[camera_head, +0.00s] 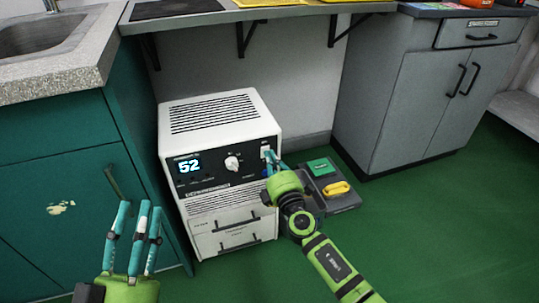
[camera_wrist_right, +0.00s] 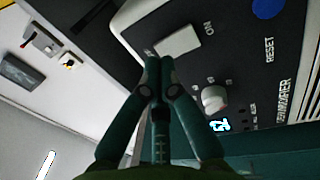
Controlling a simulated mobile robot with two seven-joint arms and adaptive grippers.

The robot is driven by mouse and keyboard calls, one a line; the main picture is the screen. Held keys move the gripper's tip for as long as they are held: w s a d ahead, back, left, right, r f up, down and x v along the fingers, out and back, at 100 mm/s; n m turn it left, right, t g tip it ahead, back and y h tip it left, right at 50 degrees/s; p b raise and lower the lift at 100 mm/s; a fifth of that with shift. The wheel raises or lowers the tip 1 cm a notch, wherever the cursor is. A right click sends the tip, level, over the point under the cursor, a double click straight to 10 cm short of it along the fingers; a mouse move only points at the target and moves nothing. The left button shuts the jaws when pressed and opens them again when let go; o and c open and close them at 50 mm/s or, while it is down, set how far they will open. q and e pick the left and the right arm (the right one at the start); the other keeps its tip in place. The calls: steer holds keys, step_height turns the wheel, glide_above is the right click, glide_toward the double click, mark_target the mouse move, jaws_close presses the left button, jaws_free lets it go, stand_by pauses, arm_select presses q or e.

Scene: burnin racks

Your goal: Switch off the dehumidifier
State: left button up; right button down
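The white dehumidifier (camera_head: 222,150) stands on the green floor under the counter, its display lit with "52". Its black front panel also shows in the right wrist view, with a white rocker switch (camera_wrist_right: 180,42) marked "ON" at one end, a white knob (camera_wrist_right: 214,98) and a blue round button (camera_wrist_right: 268,8). My right gripper (camera_head: 268,156) is at the right end of the panel, by the switch. In the right wrist view its fingertips (camera_wrist_right: 160,62) are together just beside the switch; I cannot tell whether they touch it. My left gripper (camera_head: 138,207) is raised at the lower left, fingers apart and empty.
A grey tray (camera_head: 345,203) with a green item (camera_head: 319,167) and a yellow item (camera_head: 337,189) lies on the floor right of the dehumidifier. A teal cabinet (camera_head: 55,150) is on the left, a grey cabinet (camera_head: 410,100) on the right. Open green floor lies at the lower right.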

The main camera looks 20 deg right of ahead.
arm_select(q)
steer(key=shift+s+r+h, duration=0.3)
steer(key=shift+r, duration=0.15)
arm_select(e)
steer(key=shift+w, duration=0.7)
arm_select(q)
steer(key=shift+t, duration=0.3)
arm_select(e)
steer(key=shift+r, duration=0.1)
steer(key=shift+w+r+p, duration=0.15)
steer(key=shift+p, duration=0.55)
steer(key=shift+w+g+p, duration=0.1)
steer(key=shift+g+p, duration=0.2)
steer(key=shift+p, duration=0.3)
arm_select(q)
steer(key=w+a+f+n+g+y, duration=0.1)
steer(key=w+a+f+g+y, duration=0.2)
steer(key=f, duration=0.9)
steer(key=g+y, duration=0.2)
steer(key=g, duration=0.1)
steer(key=shift+f+n+g, duration=0.3)
steer(key=shift+f, duration=0.05)
